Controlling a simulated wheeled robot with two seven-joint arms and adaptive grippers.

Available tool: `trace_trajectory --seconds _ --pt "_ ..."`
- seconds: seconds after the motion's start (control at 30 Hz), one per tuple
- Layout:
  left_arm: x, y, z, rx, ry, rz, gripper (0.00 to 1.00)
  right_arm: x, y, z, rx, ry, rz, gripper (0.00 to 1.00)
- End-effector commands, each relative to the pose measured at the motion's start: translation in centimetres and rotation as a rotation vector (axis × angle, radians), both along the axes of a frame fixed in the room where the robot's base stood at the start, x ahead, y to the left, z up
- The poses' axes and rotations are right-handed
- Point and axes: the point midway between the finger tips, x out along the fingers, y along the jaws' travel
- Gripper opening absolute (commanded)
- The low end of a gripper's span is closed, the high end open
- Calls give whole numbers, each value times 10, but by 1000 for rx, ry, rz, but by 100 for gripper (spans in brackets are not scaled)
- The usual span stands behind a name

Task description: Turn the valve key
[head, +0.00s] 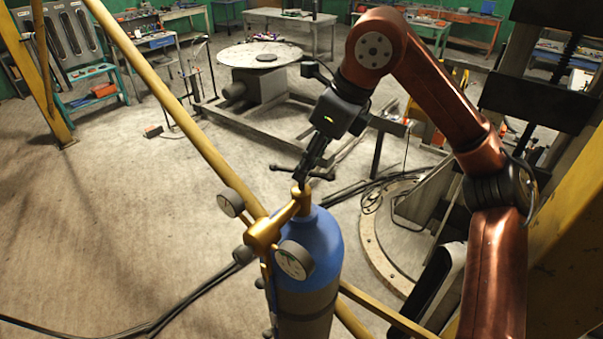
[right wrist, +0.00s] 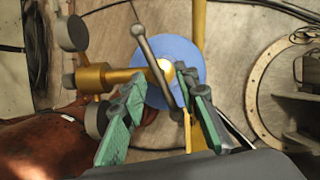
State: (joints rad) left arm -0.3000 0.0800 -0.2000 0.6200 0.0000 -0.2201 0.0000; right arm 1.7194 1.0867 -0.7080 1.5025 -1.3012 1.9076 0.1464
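The valve key (right wrist: 150,57) is a grey bar with rounded ends, above the brass valve of a blue gas cylinder (head: 322,240). In the head view the bar (head: 282,169) shows as a dark crosspiece at the valve top. My right gripper (head: 303,178) points down at it from above. In the right wrist view the green-padded fingers (right wrist: 160,82) are apart, with the bar running slantwise between them. I cannot tell whether either finger touches it. The key's lower part is hidden. My left gripper is not in view.
The brass regulator (head: 265,232) carries round gauges (head: 294,260) to the left of and in front of the valve. A yellow diagonal pole (head: 185,125) passes close behind the cylinder. Dark cables (head: 195,290) lie on the floor. A round-topped table (head: 261,54) stands farther back.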

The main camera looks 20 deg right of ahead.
Motion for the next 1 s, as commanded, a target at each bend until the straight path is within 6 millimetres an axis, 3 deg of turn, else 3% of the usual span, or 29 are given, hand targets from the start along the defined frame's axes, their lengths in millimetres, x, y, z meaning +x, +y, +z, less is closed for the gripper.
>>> trace_trajectory --seconds 0.1,0.3,0.63,1.0 --pt "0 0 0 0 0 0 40 4 5 -18 0 2 2 29" --pt "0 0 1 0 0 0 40 9 11 -34 2 0 2 29" --pt "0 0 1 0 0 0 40 10 12 -36 3 0 3 28" --pt "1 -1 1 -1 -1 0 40 10 12 -36 3 -1 2 2"
